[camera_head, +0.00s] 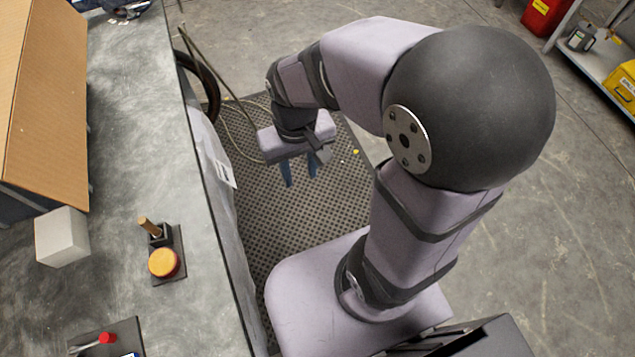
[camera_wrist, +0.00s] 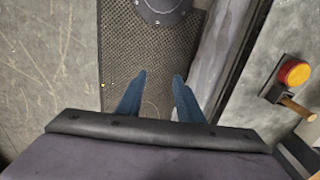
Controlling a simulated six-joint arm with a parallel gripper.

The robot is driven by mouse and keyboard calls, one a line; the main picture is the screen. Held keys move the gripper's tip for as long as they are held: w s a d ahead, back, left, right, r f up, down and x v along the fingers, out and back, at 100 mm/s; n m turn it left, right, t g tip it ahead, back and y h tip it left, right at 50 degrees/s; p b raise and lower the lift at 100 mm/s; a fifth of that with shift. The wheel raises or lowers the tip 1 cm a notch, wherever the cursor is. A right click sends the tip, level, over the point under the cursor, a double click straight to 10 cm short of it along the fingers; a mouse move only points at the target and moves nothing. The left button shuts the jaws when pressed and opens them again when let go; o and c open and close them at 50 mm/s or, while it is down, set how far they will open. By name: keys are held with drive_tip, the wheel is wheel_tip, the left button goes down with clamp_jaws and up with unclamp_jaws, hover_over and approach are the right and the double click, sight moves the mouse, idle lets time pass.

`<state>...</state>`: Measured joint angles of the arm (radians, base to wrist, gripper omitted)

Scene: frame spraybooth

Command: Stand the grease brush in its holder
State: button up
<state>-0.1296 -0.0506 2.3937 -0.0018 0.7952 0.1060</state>
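The grease brush shows a wooden handle (camera_head: 148,226) that rises tilted from a black square holder (camera_head: 160,238) on the bench. The handle also shows in the wrist view (camera_wrist: 298,108), beside the dark holder (camera_wrist: 274,92). The bristle end is hidden, and I cannot tell how deep it sits. My gripper (camera_head: 300,178) hangs over the perforated floor mat, to the right of the bench and well apart from the brush. Its two blue fingers stand apart with nothing between them (camera_wrist: 160,80).
A white block (camera_head: 62,237) and a cardboard box (camera_head: 45,95) stand to the left. Another dark plate (camera_head: 125,332) bears a red-topped item (camera_head: 107,338).

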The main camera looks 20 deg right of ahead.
drive_tip(key=s+d, duration=0.1)
drive_tip(key=s+d+f, duration=0.2)
drive_tip(key=s, duration=0.1)
drive_tip(key=shift+d, duration=0.2)
idle(1.4)
